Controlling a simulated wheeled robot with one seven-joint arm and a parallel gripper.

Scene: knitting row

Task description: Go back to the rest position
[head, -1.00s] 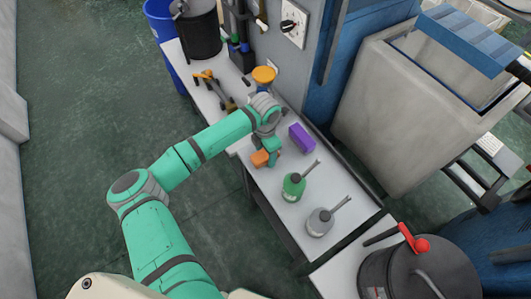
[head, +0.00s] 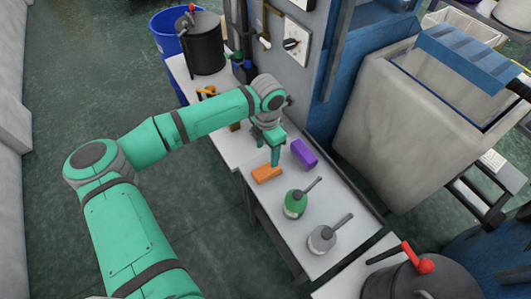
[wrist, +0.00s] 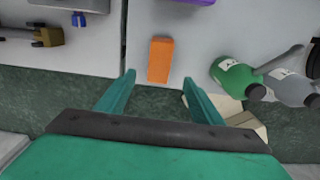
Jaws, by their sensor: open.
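My gripper (head: 275,160) is open and empty above the bench top, close to the orange block in the head view. In the wrist view, the two green fingers (wrist: 158,80) are spread apart. The orange block (head: 266,173) lies on the white bench near its front edge. It also shows in the wrist view (wrist: 160,58), ahead of and between the fingertips, with nothing gripping it. My arm reaches out over the floor to the bench, bent at the elbow. Part of the bench behind the wrist is hidden.
A purple block (head: 304,153), a green bottle (head: 294,204) and a grey bottle (head: 321,239) stand close by on the bench (head: 222,138). A dark pot (head: 202,45) is at the far end, and another pot (head: 415,278) at near right.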

